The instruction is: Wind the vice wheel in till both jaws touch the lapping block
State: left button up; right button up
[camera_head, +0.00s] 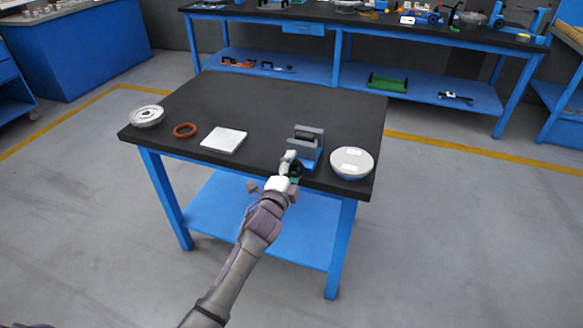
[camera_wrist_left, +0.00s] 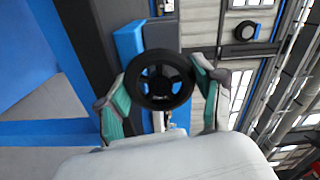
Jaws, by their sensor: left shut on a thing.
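The vice (camera_head: 307,158) is blue with grey jaws (camera_head: 308,134) and stands at the front edge of the black table. Its black spoked wheel (camera_wrist_left: 131,80) faces my left wrist camera. My left gripper (camera_head: 290,168) comes from the front and is shut on the wheel, with green-padded fingers (camera_wrist_left: 158,90) on opposite sides of the rim. The wheel is mostly hidden by the gripper in the head view. Grey metal shows at the jaws, but I cannot tell the lapping block from them or see any gap. My right gripper is not in view.
On the black table (camera_head: 270,100), a round grey-white domed part (camera_head: 351,160) sits close right of the vice. A pale square plate (camera_head: 223,139), an orange ring (camera_head: 185,130) and a flanged round part (camera_head: 147,116) lie to the left. The table's back half is clear.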

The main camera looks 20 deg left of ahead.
pick_arm(q)
jog(key=shift+s+d+f, duration=0.1)
jog(key=shift+d+f, duration=0.05)
jog(key=shift+d, duration=0.25)
jog(key=o, duration=1.1)
jog(key=shift+o, duration=0.2)
jog(key=shift+d, duration=0.15)
jog(key=shift+s+a, duration=0.15)
jog(key=shift+a, duration=0.1)
jog(key=s, duration=1.1)
jog(key=shift+s, duration=0.35)
